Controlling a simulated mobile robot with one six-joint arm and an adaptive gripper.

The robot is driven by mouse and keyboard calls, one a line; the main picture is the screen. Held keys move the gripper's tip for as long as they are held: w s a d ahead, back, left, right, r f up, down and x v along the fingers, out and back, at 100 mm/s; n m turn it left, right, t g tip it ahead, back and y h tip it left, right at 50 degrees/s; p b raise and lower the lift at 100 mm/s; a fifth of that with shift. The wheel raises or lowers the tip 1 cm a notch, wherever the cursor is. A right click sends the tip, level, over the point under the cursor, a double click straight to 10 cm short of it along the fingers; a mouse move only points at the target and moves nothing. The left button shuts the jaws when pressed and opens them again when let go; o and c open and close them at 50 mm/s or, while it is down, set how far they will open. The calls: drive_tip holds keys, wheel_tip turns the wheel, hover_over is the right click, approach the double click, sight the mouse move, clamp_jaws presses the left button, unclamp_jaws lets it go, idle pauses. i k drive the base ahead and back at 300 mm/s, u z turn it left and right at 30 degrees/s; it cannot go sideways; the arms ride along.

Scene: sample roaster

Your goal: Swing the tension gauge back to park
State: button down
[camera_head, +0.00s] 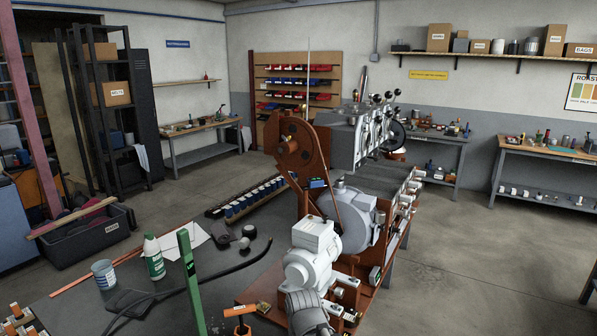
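A small dark box with a blue face (317,183) sits beside the belt, just below the guard. It may be the tension gauge, but it is too small to be sure. I cannot tell whether it touches the belt. A grey round blower housing (352,222) and a pale motor (313,258) stand lower down. My gripper does not show in this view.
A dark bench in front holds a green bottle (153,257), a tin (103,274), a black hose (215,275) and a row of sample cups (250,196). A green upright post (191,283) stands near. Open floor (480,260) lies to the right.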

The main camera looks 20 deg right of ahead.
sight(315, 182)
drive_tip(key=z, duration=0.2)
drive_tip(key=i, duration=1.2)
drive_tip(key=z, duration=0.7)
